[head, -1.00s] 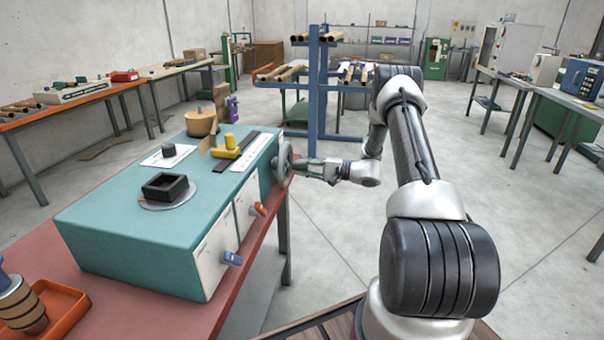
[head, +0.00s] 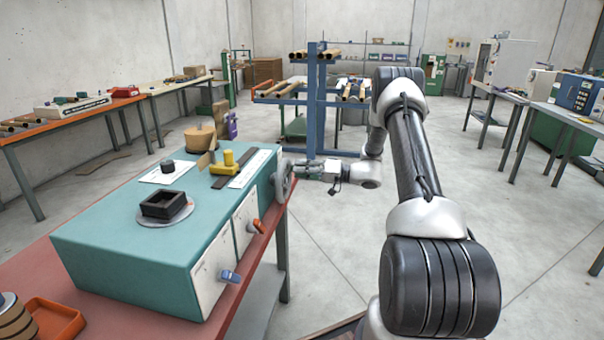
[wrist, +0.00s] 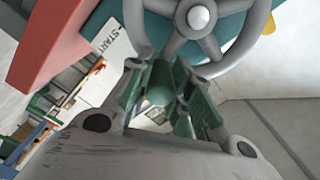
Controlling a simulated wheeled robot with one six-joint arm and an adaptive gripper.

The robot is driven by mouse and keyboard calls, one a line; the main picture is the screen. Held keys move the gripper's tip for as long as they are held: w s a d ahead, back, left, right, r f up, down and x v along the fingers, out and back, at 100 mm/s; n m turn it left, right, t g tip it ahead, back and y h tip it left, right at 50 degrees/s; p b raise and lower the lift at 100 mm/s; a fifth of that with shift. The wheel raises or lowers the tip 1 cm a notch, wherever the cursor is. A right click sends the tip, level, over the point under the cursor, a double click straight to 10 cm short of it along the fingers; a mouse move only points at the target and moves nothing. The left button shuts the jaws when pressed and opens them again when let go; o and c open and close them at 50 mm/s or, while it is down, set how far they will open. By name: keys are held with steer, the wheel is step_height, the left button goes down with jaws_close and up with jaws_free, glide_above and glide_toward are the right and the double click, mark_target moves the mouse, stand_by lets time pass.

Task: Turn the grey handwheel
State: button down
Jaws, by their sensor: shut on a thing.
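The grey handwheel (head: 284,176) stands upright on the right end face of the teal winder (head: 130,235). In the wrist view its round hub (wrist: 199,17), spokes and part of its rim fill the top of the picture. My gripper (wrist: 163,78) is at the lower part of the wheel, its green-padded fingers shut on the handwheel at the rim. A rounded greyish-green shape shows between the fingers; I cannot tell whether it is a handle. In the head view my gripper (head: 298,171) reaches the wheel from the right, and its fingertips are small there.
A blue rack (head: 315,110) with tubes stands behind the wheel. The floor right of the bench is clear.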

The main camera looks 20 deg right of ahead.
steer(key=shift+d+r+n, duration=0.1)
steer(key=shift+r+n, duration=0.25)
steer(key=shift+n, duration=0.05)
steer(key=c, duration=1.3)
jaws_free()
steer(key=shift+o, duration=0.2)
steer(key=shift+f, duration=0.1)
steer(key=v, duration=1.2)
